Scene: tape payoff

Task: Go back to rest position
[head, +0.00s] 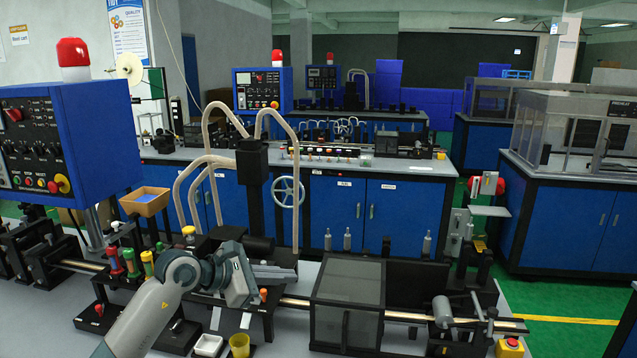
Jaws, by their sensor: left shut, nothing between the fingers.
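My left arm reaches in from the bottom left over the near workbench. My left gripper (238,277) is at its end, among the machine parts, left of the grey box-shaped housing (348,300). It is shut and holds nothing. Its fingertips are hard to make out against the dark fixtures behind. My right gripper is not in view.
Close to my left arm are colored-top posts (130,262), a white cup (208,345) and a yellow cup (239,345). A blue control box (95,130) stands at left. A handwheel (288,191) and curved pipes rise behind. Green floor lies at right.

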